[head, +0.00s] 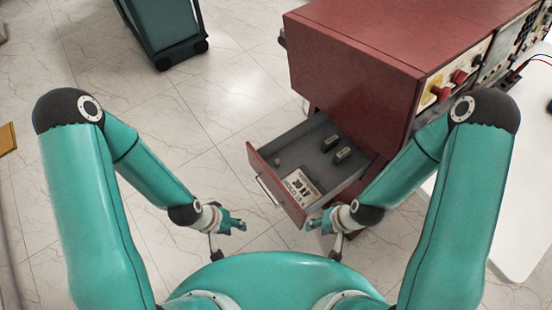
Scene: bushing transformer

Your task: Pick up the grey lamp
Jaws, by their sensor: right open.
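An open drawer (258,175) sticks out of the red cabinet. A small grey rounded piece (278,163) lies inside it near the front left wall; it may be the grey lamp, but it is too small to be sure. My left gripper (228,238) is open and empty, over the floor to the left of the drawer's front. My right gripper (326,238) is open and empty, close to the drawer's near right corner in the picture. I cannot tell whether it touches the drawer.
Two dark green pieces (342,155) and a white printed box or card (299,187) lie in the drawer. The red cabinet (350,80) with a control panel stands behind it. A white table (515,220) is at right, a dark wheeled cart (165,35) at back left.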

